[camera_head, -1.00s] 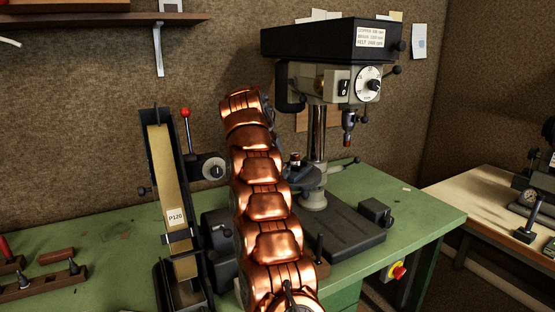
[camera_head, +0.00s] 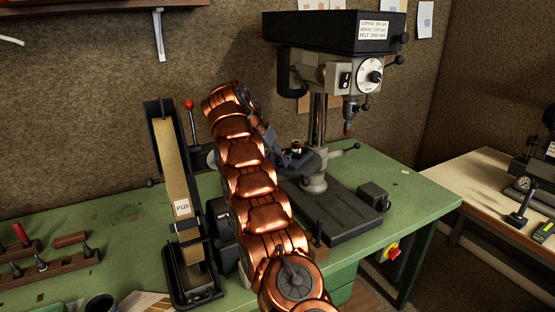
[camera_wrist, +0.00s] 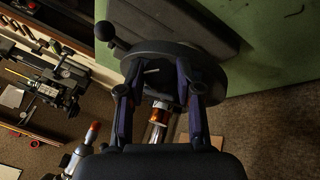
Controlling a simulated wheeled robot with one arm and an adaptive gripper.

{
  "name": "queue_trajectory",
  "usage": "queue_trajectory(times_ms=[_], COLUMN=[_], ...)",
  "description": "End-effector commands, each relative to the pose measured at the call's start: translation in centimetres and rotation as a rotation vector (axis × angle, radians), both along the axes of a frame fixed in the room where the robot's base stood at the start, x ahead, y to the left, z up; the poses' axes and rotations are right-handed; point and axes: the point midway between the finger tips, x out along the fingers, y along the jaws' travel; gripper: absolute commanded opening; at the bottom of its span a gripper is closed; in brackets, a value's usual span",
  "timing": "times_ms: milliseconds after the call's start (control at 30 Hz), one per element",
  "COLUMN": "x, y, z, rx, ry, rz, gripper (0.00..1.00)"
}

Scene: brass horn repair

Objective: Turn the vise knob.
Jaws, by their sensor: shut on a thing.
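The small blue-grey vise (camera_head: 305,160) sits on the round drill press table, partly hidden by my wrist. A part with a copper-coloured band (camera_wrist: 160,115) and a shiny tube stands there; its dark top shows in the head view (camera_head: 296,147). My gripper (camera_wrist: 160,82) reaches in from the left at the vise in the head view. In the wrist view its two fingers lie on either side of the dark vise knob (camera_wrist: 153,72), where a thin pale bar shows. The fingers are shut on the knob, though the contact itself is dark and hard to make out.
The drill press (camera_head: 330,70) stands behind, its chuck (camera_head: 348,115) to the right of the vise. A ball-ended lever (camera_head: 345,150) sticks out right of the table. The belt sander (camera_head: 175,190) is close left of my arm.

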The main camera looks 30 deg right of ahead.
Motion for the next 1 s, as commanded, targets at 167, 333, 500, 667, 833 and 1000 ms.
queue_trajectory(times_ms=[167,333,500,667,833,1000], x=[0.02,0.01,0.01,0.01,-0.03,-0.1], y=[-0.06,-0.04,-0.03,-0.02,-0.04,0.02], z=[0.1,0.08,0.05,0.05,-0.14,-0.36], rx=[-0.001,-0.001,0.0,0.0,0.006,0.027], ry=[-0.002,-0.002,-0.002,-0.002,-0.013,-0.058], rz=[0.0,0.0,0.0,0.0,0.0,0.0], gripper=[0.0,0.5,0.59,0.59,0.59,0.59])
